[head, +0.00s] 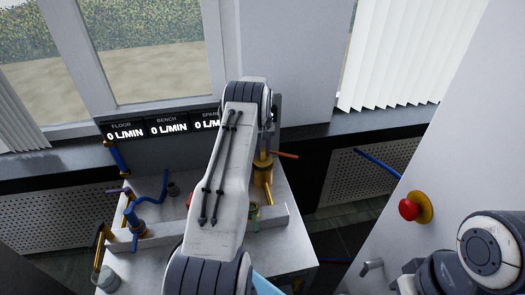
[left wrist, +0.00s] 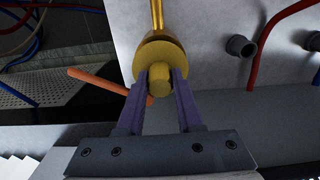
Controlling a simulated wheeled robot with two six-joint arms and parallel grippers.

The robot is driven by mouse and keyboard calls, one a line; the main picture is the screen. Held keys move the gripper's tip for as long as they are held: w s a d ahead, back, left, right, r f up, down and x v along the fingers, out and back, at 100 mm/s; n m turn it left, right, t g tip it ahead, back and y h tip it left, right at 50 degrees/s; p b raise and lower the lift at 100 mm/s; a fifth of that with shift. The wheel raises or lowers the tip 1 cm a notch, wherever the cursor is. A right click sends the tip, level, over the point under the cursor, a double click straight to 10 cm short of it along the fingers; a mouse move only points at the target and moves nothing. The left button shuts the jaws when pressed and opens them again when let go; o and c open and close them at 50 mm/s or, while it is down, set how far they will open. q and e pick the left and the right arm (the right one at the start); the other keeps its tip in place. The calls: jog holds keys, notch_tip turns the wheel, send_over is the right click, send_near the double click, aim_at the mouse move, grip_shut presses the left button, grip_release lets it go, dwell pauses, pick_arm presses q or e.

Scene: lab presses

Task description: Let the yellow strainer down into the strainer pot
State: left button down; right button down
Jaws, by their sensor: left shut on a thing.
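In the left wrist view, my left gripper (left wrist: 160,88) has its two purple fingers closed on the knob of a yellow piece, which I take as the yellow strainer (left wrist: 159,77). A wider yellow round body (left wrist: 160,50) lies directly beyond the knob, with a yellow pipe (left wrist: 157,14) leading away. I take this body as the strainer pot; it also shows in the head view (head: 262,168), partly behind my left arm. I cannot tell how far the strainer sits in it. In the head view my arm hides the fingers. My right gripper is out of view.
An orange rod (left wrist: 97,80) sticks out beside the yellow body. The pale bench (head: 285,262) carries a blue bent pipe (head: 150,199) and a grey socket (head: 173,188). A red button (head: 408,209) is on the panel at right. Flow displays (head: 168,126) hang behind.

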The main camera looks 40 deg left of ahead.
pick_arm(q)
jog(key=c, duration=0.6)
grip_release()
jog(key=shift+f, duration=0.1)
jog(key=shift+o, duration=0.2)
jog(key=shift+r+p, duration=0.35)
jog(key=shift+r, duration=0.15)
notch_tip(320, 180, up, 12)
jog(key=b, duration=0.2)
jog(key=shift+r+b, duration=0.15)
jog(key=shift+b, duration=0.2)
